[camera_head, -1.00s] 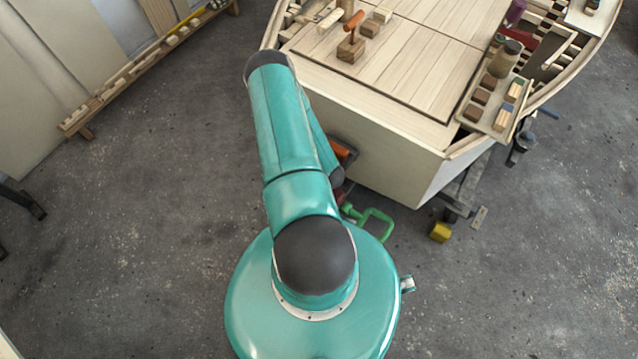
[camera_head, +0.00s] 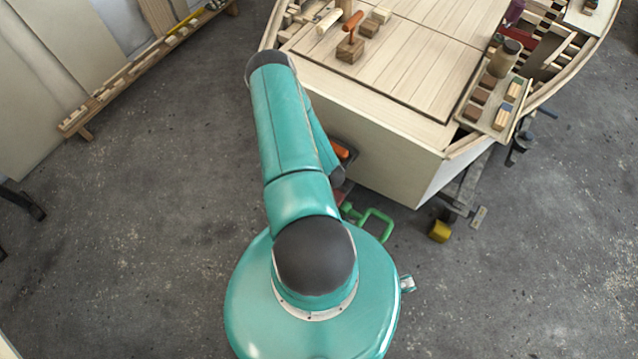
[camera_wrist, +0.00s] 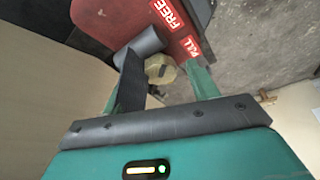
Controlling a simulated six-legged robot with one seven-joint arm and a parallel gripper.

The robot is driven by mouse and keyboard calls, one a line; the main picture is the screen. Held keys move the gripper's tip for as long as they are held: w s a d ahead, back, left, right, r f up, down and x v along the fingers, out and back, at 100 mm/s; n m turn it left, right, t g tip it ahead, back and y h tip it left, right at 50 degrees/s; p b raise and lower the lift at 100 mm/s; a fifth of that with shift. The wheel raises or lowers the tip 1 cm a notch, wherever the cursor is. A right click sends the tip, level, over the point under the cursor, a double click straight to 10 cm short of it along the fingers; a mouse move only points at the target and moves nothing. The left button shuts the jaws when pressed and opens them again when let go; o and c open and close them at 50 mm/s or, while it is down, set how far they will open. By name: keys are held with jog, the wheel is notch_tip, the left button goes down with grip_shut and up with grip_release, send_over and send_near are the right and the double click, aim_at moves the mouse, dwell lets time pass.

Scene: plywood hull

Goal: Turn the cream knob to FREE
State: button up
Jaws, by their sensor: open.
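In the wrist view the cream knob (camera_wrist: 160,69) sits between the two fingers of my gripper (camera_wrist: 162,66), near their tips. The gripper is open, with a dark finger on the left and a green finger on the right. I cannot tell whether either finger touches the knob. Beyond the knob is a red panel (camera_wrist: 105,22) with a red FREE label (camera_wrist: 167,14) at the top and a second red label (camera_wrist: 192,46), hard to read, nearer the right finger. The knob's pointing direction is unclear. In the head view my arm hides the gripper and the knob.
A dark grey cylinder (camera_wrist: 148,42) lies just beyond the left finger. In the head view the plywood hull (camera_head: 400,170) stands ahead and right of my arm. A green clamp-like frame (camera_head: 376,224) and a yellow block (camera_head: 440,231) are low beside it. Floor to the left is open.

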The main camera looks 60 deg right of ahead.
jog(key=shift+s+r, duration=0.2)
jog(key=shift+r, duration=0.3)
jog(key=shift+s+a+r, duration=0.65)
jog(key=shift+s+r, duration=0.15)
jog(key=shift+r, duration=0.1)
jog(key=s+a, duration=0.6)
jog(key=s, duration=0.3)
